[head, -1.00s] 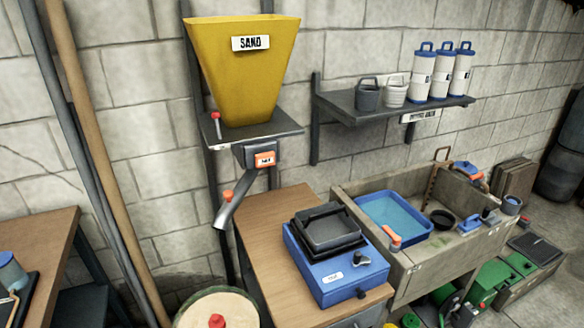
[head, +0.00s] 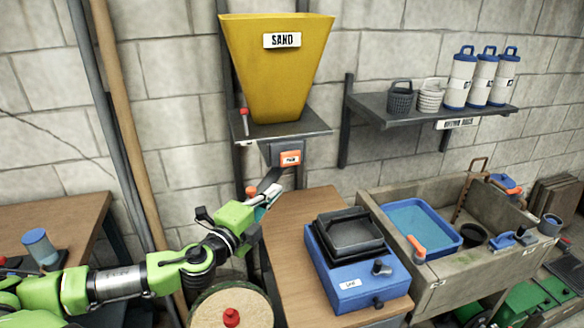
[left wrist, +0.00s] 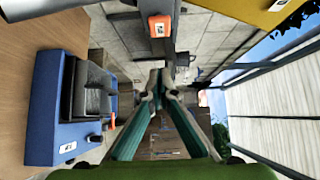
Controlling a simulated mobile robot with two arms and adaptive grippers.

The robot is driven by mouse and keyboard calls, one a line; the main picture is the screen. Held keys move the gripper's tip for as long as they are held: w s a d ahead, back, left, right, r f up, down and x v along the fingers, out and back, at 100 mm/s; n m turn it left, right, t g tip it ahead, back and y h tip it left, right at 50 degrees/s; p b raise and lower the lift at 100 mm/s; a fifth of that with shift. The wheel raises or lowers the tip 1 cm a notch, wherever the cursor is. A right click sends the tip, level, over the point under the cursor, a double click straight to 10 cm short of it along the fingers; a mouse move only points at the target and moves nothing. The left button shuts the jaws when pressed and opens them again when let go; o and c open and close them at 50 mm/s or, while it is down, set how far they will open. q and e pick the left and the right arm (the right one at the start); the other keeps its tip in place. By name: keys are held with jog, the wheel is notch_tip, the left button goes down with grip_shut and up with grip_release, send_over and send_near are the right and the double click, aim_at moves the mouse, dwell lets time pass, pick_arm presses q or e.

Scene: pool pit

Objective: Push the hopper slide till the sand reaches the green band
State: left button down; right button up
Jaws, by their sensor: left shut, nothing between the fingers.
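The yellow hopper (head: 276,75) marked SAND hangs on the wall above a dark shelf plate. Below it sits a grey housing with an orange label block (head: 290,157), which also shows in the left wrist view (left wrist: 160,26). A sloping grey chute (head: 271,178) runs down from the housing, with an orange-red knob (head: 251,191) beside it. My left gripper (head: 272,189) is shut and empty, in front of the chute's lower part and partly hiding it. I cannot tell whether it touches the chute. In the left wrist view its fingers (left wrist: 157,73) meet below the orange block. No sand level or green band is discernible.
A blue box with a black tray (head: 352,284) stands on the wooden table (head: 300,215). A sink holds a blue water basin (head: 385,212). A wall shelf (head: 430,115) carries buckets and cylinders. A round lidded drum (head: 240,310) stands below my left arm.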

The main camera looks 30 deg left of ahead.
pick_arm(q)
jog(key=shift+w, duration=0.1)
dwell(0.3)
jog(key=p, duration=0.3)
send_near(295, 160)
jog(key=w+d, duration=0.3)
jog(key=w, duration=0.1)
jog(key=w+a, duration=0.1)
jog(key=w+a+p, duration=0.1)
jog(key=a, duration=0.1)
jog(key=shift+a, duration=0.2)
